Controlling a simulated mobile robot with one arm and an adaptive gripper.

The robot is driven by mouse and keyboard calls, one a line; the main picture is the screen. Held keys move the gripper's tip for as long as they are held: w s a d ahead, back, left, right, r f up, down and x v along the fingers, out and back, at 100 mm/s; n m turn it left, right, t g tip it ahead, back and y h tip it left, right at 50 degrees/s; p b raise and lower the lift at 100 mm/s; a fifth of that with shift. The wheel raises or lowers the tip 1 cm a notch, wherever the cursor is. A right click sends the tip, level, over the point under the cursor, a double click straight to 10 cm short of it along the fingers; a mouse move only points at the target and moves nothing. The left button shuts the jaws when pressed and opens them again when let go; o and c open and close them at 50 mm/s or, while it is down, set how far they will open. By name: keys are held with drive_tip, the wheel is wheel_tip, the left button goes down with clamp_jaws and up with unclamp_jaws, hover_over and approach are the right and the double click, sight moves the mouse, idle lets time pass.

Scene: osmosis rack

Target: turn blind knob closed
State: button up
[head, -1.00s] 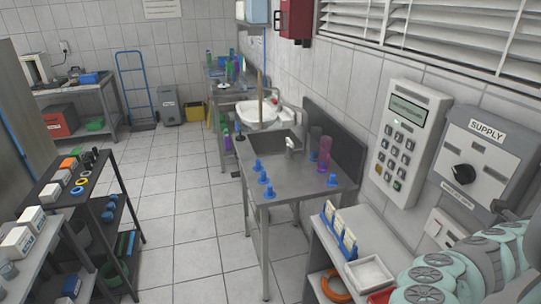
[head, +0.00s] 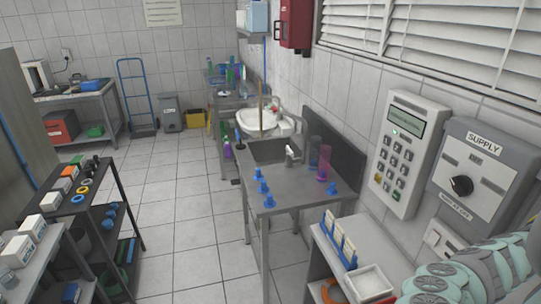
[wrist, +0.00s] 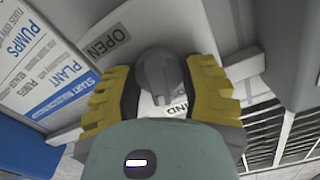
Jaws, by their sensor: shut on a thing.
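In the wrist view a grey knob (wrist: 161,92) sits on a pale plate between the yellow fingers of my gripper (wrist: 157,68). The fingers are shut on the knob, one on each side. The word OPEN (wrist: 107,43) is printed on the plate up and left of the knob. Part of another label ending in "IND" shows just below the knob, partly hidden by my gripper. How far the knob is turned is hard to tell. In the head view neither this knob nor my fingers show; only my arm is at the lower right.
Slatted blinds (wrist: 300,128) show at the lower right of the wrist view, and a PLANT PUMPS sign (wrist: 45,65) at upper left. In the head view a SUPPLY box (head: 480,175) and keypad (head: 405,150) are on the right wall.

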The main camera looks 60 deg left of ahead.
drive_tip(key=shift+a+f+n, duration=0.1)
drive_tip(key=shift+f+n, duration=0.05)
drive_tip(key=shift+n, duration=1.85)
drive_tip(key=o, duration=1.2)
drive_tip(key=v, duration=1.2)
drive_tip(key=shift+r, duration=0.25)
